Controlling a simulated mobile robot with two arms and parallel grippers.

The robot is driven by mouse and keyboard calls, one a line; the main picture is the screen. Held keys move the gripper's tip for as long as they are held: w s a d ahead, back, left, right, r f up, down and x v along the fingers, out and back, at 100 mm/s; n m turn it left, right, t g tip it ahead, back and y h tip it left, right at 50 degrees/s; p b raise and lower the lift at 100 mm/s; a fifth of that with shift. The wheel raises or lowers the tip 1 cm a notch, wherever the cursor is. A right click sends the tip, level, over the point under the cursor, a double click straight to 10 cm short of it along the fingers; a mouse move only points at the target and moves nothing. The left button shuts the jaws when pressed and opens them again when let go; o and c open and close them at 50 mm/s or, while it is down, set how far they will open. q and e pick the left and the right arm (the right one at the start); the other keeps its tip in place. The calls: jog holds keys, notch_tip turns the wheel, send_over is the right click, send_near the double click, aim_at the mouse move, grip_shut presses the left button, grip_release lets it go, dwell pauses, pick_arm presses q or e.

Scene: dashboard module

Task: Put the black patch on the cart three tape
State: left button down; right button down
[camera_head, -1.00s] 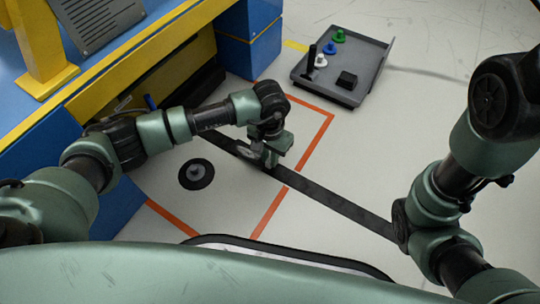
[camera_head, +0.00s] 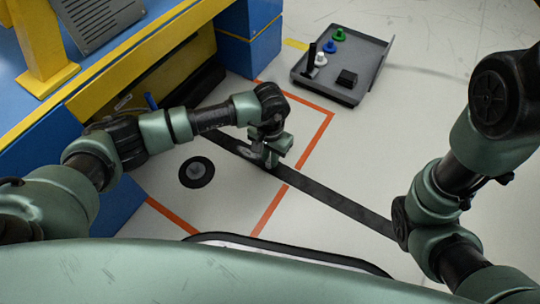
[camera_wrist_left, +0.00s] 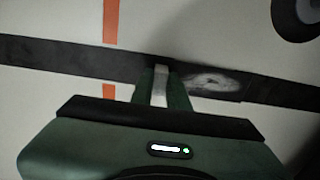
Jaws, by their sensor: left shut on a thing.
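My left gripper (camera_head: 270,162) is low over the long black tape strip (camera_head: 335,204) on the floor. In the left wrist view its fingers (camera_wrist_left: 161,104) are shut on a narrow light-grey piece (camera_wrist_left: 161,86). Whether this piece belongs to a black patch cannot be told. A pale scuffed mark (camera_wrist_left: 213,81) lies on the dark strip beside the fingers, and also shows in the head view (camera_head: 248,152). No separate black patch can be made out with certainty. My right arm stands at the right; its gripper is out of view.
A round black disc (camera_head: 207,174) with a grey knob lies on the floor. A grey tray (camera_head: 370,75) holds green, blue and white knobbed pieces and a black block (camera_head: 347,79). Orange lines (camera_head: 315,155) mark the floor. A blue and yellow structure stands left.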

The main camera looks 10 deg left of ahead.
pick_arm(q)
jog(key=shift+s+a+f, duration=0.1)
jog(key=shift+f, duration=0.45)
jog(key=c, duration=1.3)
grip_release()
jog(key=shift+r, duration=0.15)
jog(key=shift+r, duration=0.2)
notch_tip(320, 180, up, 7)
jog(key=p, duration=0.5)
jog(key=shift+p, duration=0.3)
